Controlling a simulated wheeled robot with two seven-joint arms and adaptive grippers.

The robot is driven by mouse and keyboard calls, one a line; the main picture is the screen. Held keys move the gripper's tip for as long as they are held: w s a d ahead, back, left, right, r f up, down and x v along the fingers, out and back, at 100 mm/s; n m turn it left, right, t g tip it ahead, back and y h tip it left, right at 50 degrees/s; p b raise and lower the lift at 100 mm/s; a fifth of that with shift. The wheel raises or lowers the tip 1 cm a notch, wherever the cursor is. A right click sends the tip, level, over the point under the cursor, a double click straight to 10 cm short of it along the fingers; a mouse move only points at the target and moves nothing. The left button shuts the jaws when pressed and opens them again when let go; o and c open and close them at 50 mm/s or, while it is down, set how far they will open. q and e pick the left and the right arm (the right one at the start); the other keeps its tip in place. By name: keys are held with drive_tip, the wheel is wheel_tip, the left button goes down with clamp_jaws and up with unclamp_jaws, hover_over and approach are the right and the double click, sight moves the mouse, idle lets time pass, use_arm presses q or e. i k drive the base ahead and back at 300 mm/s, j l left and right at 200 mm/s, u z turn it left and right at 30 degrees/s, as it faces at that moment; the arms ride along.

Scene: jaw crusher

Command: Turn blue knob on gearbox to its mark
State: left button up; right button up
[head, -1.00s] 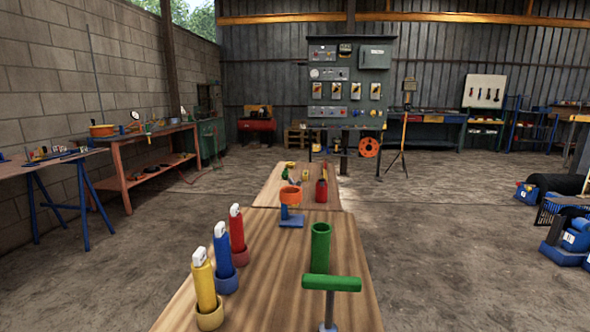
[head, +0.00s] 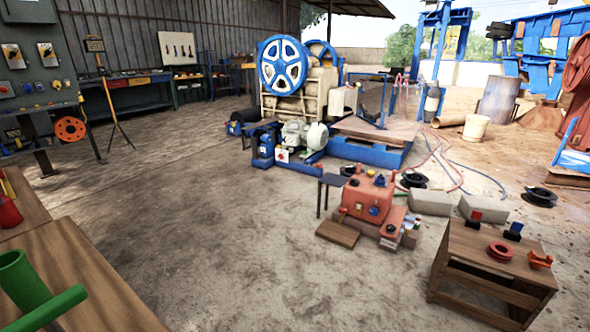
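A red gearbox-like housing (head: 352,197) stands on the ground right of centre in the head view, on low blocks. A small blue round part (head: 374,211) shows on its front face, and another small blue part (head: 380,180) sits on its top. They are too small to tell which is the knob, or to make out a mark or pointer. Neither of my grippers shows in the view.
A wooden table (head: 84,283) with a green tube (head: 22,280) fills the lower left. A wooden stand (head: 484,265) with red and blue parts is at lower right. A small wooden board (head: 337,233) lies before the gearbox. Bare floor (head: 235,240) lies between.

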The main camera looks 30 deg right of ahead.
sight(374, 211)
drive_tip(key=z, duration=1.6)
drive_tip(key=i+z, duration=0.5)
drive_tip(key=i, duration=0.3)
drive_tip(key=i+j+z, duration=0.35)
drive_tip(key=j, duration=0.25)
drive_tip(key=i+j+z, duration=0.2)
drive_tip(key=j, duration=0.15)
drive_tip(key=i+j+z, duration=0.15)
drive_tip(key=j, duration=0.2)
drive_tip(key=i+j+z, duration=0.2)
drive_tip(key=j, duration=0.2)
drive_tip(key=k, duration=0.05)
